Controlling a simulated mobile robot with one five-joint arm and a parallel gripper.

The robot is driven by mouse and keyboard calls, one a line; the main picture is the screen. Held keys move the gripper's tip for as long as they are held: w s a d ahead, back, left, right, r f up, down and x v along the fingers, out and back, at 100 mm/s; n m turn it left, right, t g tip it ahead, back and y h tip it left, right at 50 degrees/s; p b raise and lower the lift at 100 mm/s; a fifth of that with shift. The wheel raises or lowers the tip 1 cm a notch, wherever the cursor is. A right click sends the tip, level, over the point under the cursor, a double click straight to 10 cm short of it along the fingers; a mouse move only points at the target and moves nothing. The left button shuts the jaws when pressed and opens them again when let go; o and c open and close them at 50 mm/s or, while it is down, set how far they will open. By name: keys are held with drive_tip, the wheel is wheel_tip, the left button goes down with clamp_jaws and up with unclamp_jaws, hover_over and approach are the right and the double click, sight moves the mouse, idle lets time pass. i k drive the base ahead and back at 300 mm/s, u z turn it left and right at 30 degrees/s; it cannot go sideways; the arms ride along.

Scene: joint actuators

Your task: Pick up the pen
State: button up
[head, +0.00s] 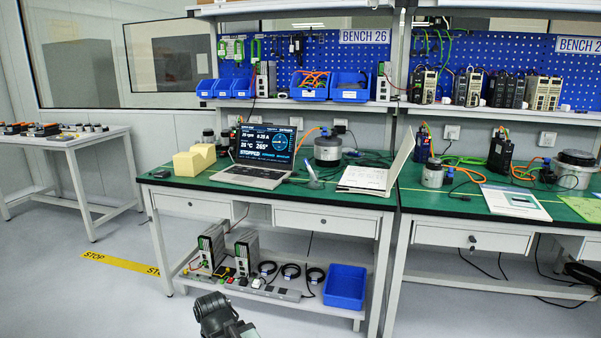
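I cannot make out the pen with certainty. A slim, pale, slanted object (312,172) stands on the green bench top just right of the laptop; it is too small to tell whether it is a pen. An open binder or notebook (366,178) with white pages lies to its right, and no pen is clear on it. A dark grey part of my arm shows at the bottom edge, left of centre, below and in front of the bench. My gripper's fingers cannot be made out.
The laptop (255,157) and yellow foam blocks (195,160) sit on the left of the green bench (160,179). A metal motor (327,150) stands behind. A blue bin (345,287) is on the lower shelf.

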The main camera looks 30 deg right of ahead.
sight(306, 163)
drive_tip(key=u, duration=0.15)
drive_tip(key=i, duration=2)
drive_tip(key=z, duration=0.4)
drive_tip(key=k, duration=0.7)
drive_tip(key=z, duration=0.3)
drive_tip(key=i, duration=0.75)
drive_tip(key=u, duration=0.15)
